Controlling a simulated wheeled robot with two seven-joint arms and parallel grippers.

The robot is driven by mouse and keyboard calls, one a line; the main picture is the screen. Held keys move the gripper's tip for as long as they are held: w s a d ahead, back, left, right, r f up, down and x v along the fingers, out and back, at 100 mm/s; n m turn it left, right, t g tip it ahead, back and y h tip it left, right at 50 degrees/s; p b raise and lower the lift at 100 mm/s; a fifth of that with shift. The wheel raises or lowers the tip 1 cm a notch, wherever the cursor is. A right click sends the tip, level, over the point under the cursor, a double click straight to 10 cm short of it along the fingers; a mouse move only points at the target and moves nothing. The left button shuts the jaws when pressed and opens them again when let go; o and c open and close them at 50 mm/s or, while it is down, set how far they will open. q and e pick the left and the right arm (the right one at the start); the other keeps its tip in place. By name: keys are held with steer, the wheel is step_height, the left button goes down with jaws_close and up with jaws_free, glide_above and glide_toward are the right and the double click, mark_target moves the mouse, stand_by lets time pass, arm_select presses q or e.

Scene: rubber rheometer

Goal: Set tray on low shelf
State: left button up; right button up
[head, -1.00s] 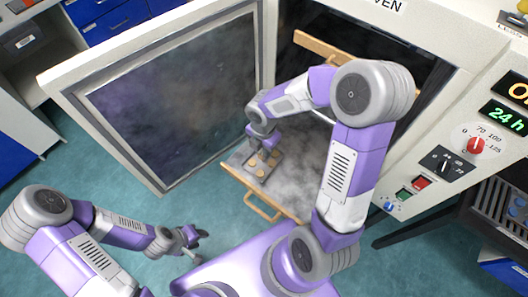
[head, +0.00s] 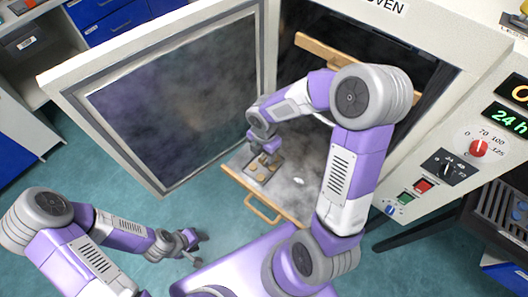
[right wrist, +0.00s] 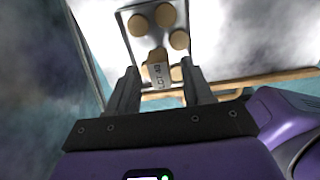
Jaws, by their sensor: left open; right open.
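A small tray (head: 262,177) with several round tan discs lies on the pulled-out low shelf (head: 300,190) of the oven, near its front left corner. In the right wrist view the tray (right wrist: 154,38) has a raised tab marked "LOT 40" (right wrist: 158,74) at its near side. My right gripper (head: 266,151) is just over the tray and partly hides it. Its fingers are open, one on each side of the tab, with gaps visible. My left gripper (head: 192,241) is open and empty, low over the floor at the left.
The oven door (head: 170,100) stands wide open to the left of the shelf. The low shelf has a wooden front handle (head: 262,209). A higher wooden shelf edge (head: 316,50) crosses the oven opening. The control panel (head: 460,160) is at the right.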

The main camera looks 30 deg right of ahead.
step_height(320, 180, up, 12)
steer(key=p, duration=0.4)
steer(key=shift+p, duration=0.35)
steer(key=shift+r, duration=0.1)
